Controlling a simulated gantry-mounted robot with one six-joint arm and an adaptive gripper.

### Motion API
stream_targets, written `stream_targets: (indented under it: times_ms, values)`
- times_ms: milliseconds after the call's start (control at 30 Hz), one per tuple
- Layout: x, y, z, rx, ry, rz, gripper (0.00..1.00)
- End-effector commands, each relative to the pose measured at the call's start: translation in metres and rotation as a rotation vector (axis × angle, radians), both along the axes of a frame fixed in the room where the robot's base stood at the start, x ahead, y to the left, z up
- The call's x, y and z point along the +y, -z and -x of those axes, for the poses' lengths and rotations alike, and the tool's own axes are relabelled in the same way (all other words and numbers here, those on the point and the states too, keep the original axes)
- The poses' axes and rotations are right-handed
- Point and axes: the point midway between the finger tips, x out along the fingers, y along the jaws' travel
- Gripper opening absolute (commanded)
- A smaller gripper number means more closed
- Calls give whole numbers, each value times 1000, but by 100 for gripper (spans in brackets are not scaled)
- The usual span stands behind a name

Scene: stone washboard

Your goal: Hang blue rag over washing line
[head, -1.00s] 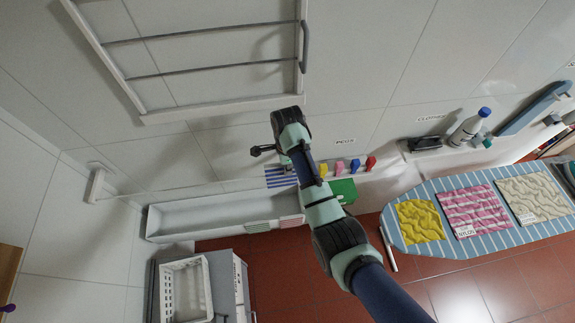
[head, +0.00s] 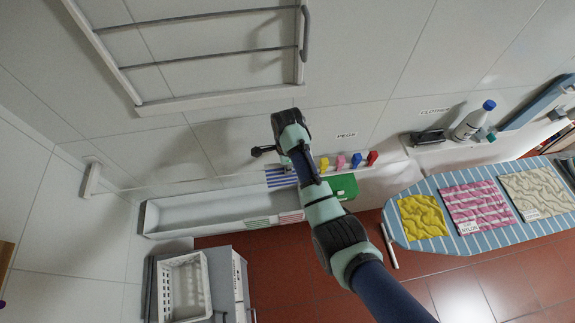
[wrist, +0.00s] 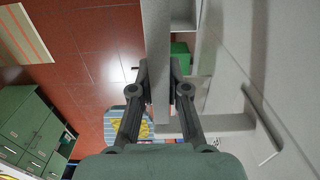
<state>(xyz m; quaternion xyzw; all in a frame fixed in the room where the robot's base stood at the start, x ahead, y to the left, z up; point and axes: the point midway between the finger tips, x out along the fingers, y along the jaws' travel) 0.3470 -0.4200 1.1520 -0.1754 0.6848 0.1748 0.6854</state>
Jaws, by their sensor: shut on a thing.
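The blue rag (head: 281,178), with blue and white stripes, shows in the head view just left of my gripper, partly hidden by my arm. The washing line (head: 150,187) is a thin line that runs right from a white wall bracket (head: 92,180) towards the rag. I cannot tell whether the rag touches the line.
Coloured pegs (head: 356,160) stand right of my arm. A wall rack (head: 215,105) is above; an ironing board (head: 400,188) is at right.

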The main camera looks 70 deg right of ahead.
Motion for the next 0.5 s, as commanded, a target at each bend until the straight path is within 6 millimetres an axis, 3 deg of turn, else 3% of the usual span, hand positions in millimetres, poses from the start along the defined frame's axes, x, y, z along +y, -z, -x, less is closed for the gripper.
stream_targets:
  times_ms: [500]
  values:
    - [0,17,0,0,0,0,0]
